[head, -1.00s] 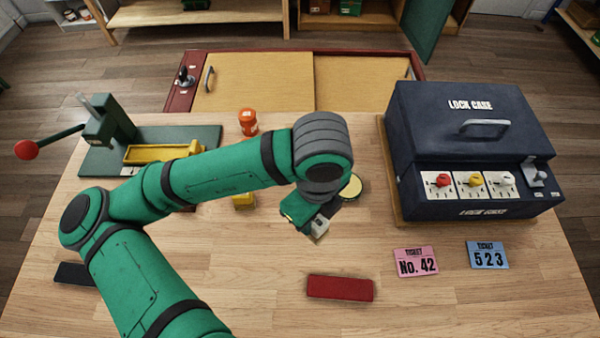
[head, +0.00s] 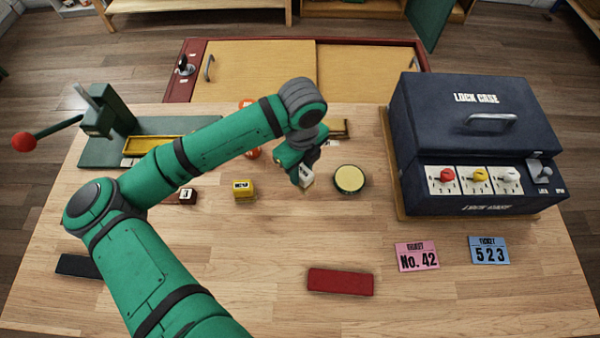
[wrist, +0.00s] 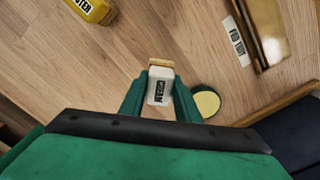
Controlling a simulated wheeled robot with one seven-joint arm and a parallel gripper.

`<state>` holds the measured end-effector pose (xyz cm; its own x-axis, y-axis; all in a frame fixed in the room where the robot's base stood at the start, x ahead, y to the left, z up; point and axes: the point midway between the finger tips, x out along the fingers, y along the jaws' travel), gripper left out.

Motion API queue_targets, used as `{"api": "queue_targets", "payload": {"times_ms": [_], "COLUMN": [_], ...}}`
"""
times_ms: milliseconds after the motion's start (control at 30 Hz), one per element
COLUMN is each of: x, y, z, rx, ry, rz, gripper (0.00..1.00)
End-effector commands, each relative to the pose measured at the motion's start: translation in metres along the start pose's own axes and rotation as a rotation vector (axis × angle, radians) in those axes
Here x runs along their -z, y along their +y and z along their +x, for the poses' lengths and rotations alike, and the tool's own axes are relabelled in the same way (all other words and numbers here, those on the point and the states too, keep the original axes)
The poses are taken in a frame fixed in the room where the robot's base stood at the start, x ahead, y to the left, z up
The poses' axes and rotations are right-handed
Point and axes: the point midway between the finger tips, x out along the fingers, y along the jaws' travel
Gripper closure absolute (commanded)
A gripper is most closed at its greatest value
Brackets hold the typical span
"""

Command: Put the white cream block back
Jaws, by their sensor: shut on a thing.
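My gripper (head: 300,165) is shut on a white block (head: 306,177) with dark lettering and holds it over the middle of the table. In the wrist view the block (wrist: 160,86) sits between the two green fingers of my gripper (wrist: 161,98), with a tan end pointing away from me. Its height above the table is hard to tell. A brass-coloured tray (wrist: 272,30) with a white label card (wrist: 236,42) beside it lies ahead and to the right in the wrist view. In the head view the tray is mostly hidden behind my arm.
A round yellow-topped tin (head: 349,179) stands just right of my gripper. A yellow block (head: 244,190) and an orange jar (head: 252,153) are to the left. A red block (head: 341,281) lies in front. The dark lock case (head: 475,140) fills the right back.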

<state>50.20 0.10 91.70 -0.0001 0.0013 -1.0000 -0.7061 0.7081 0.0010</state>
Motion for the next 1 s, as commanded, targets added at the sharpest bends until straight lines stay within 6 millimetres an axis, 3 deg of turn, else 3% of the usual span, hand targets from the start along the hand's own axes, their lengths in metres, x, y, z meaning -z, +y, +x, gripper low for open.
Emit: {"api": "queue_targets", "payload": {"times_ms": [267,500,867,900,967,1000], "x": [-0.011,-0.011,-0.011,-0.011,-0.011,-0.011], "y": [-0.006,-0.006,-0.006,-0.006,-0.006,-0.006], "z": [0.015,0.044,0.048,0.048,0.048,0.047], "rx": [-0.001,-0.001,0.001,0.001,0.001,0.001], "ry": [-0.001,0.000,0.000,-0.001,-0.001,-0.001], "rz": [-0.002,-0.002,-0.002,-0.001,-0.001,-0.001], "gripper": [0.89,0.89,0.89,0.64,0.52,0.52]}}
